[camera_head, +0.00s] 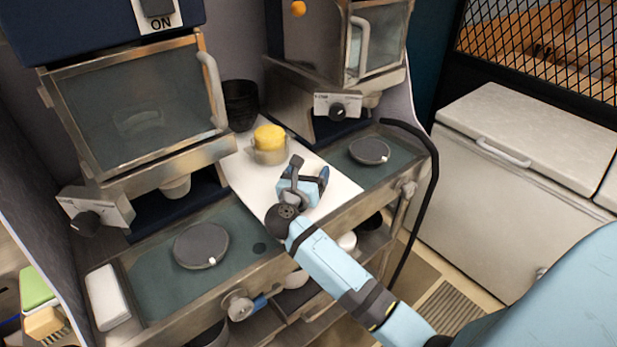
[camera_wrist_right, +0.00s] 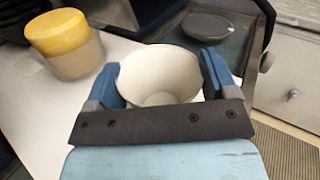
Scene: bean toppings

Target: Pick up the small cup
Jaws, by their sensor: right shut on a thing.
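In the right wrist view a small white cup (camera_wrist_right: 160,76) sits upright with its open top toward the camera, between the two fingers of my right gripper (camera_wrist_right: 160,80). The blue fingers press on its left and right sides. In the head view my right gripper (camera_head: 303,190) is over the white counter strip between the two machines, and its body hides the cup. I cannot tell whether the cup still touches the counter. My left gripper does not show in the head view.
A jar with a yellow lid (camera_head: 270,142) stands on the white counter (camera_head: 342,187) behind the gripper, near dark stacked bowls (camera_head: 240,103). Dispensers with round dark discs (camera_head: 201,245) (camera_head: 369,151) flank the counter. A white chest (camera_head: 520,170) stands at the right.

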